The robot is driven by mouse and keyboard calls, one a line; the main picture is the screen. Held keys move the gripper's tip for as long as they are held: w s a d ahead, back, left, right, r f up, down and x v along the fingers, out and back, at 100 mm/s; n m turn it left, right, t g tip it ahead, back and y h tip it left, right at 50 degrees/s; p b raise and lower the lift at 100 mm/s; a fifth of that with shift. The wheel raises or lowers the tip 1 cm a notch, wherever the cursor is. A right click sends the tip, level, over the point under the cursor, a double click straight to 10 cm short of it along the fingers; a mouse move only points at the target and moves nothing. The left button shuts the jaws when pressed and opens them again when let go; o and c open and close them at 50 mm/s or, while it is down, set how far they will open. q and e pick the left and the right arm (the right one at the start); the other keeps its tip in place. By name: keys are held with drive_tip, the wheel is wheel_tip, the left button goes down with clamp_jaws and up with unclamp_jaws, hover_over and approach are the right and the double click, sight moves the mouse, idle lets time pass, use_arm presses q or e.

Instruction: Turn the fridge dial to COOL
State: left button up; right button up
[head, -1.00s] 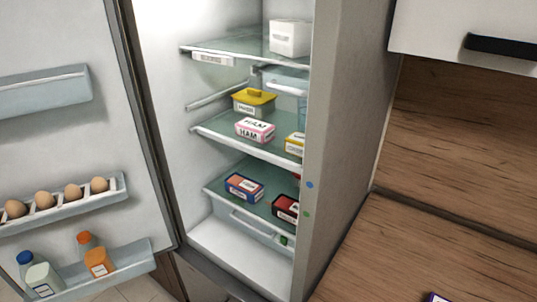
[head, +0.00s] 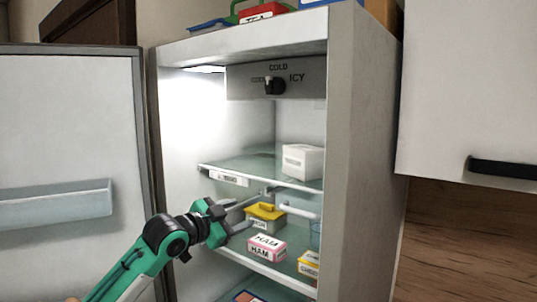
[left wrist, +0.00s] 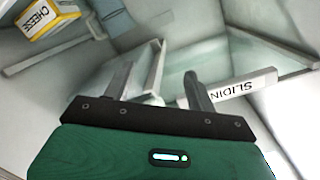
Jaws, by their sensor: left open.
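The fridge dial (head: 274,86) is a dark knob on a grey panel (head: 304,74) at the top inside the open fridge. COLD is printed above it and ICY to its right. A small label at its left is partly covered and too small to read surely. I cannot tell which label the knob points at. My left gripper (head: 245,215) is open and empty, at the fridge opening beside the middle shelves, well below and left of the dial. Its two spread fingers (left wrist: 155,85) show in the left wrist view; the dial does not. My right gripper is not in view.
The fridge door (head: 75,130) stands open at left. A glass shelf (head: 250,168) with a white box (head: 303,161) lies below the dial. A yellow-lidded tub (head: 265,214) and a HAM box (head: 267,247) sit on the shelf beneath. Space before the dial is clear.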

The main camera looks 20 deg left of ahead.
use_arm(q)
drive_tip(key=s+r+m+t+h, duration=0.1)
drive_tip(key=s+r+m, duration=0.15)
drive_tip(key=r, duration=0.65)
drive_tip(key=s+r+m+h, duration=0.1)
drive_tip(key=s+r, duration=0.3)
drive_tip(key=r, duration=0.4)
drive_tip(key=m+h+p, duration=0.1)
drive_tip(key=m+h, duration=0.2)
drive_tip(key=m, duration=0.1)
approach(266, 88)
drive_tip(key=shift+n, duration=0.25)
drive_tip(key=p+x, duration=0.7)
drive_tip(key=x, duration=0.2)
drive_tip(key=shift+r, duration=0.15)
drive_tip(key=shift+w+d, duration=0.3)
drive_tip(key=shift+w, duration=0.1)
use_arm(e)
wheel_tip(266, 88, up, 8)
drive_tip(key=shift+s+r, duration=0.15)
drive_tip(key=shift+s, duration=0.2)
use_arm(q)
drive_tip(key=c, duration=1)
